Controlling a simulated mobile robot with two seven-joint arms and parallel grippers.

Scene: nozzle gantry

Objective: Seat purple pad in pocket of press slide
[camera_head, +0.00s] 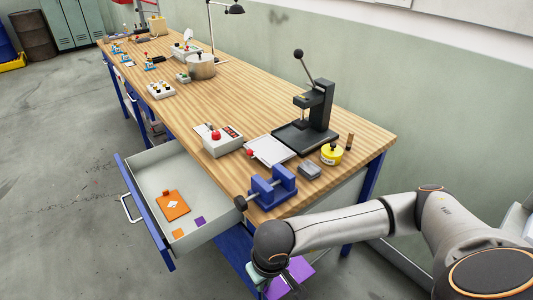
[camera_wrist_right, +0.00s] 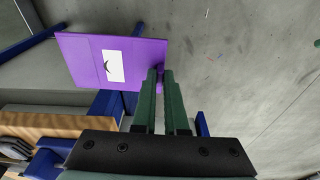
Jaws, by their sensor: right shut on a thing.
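My right gripper (camera_wrist_right: 160,75) is shut on the edge of a flat purple piece (camera_wrist_right: 85,55) with a white label. It holds the piece in the air, past the near end of the bench. In the head view the purple piece (camera_head: 292,279) is partly hidden by my right gripper (camera_head: 290,278). A small purple square (camera_head: 200,221) lies in the open drawer. The black press (camera_head: 318,108) stands on the bench, with a pale flat plate (camera_head: 270,150) in front of it; I cannot make out a pocket. My left gripper is not in view.
The open drawer (camera_head: 148,222) also holds an orange piece (camera_head: 172,206) and an orange square (camera_head: 178,234). A blue vise (camera_head: 272,188), a grey block (camera_head: 310,171), a yellow tin (camera_head: 331,155) and a control box (camera_head: 222,144) crowd the bench's near end.

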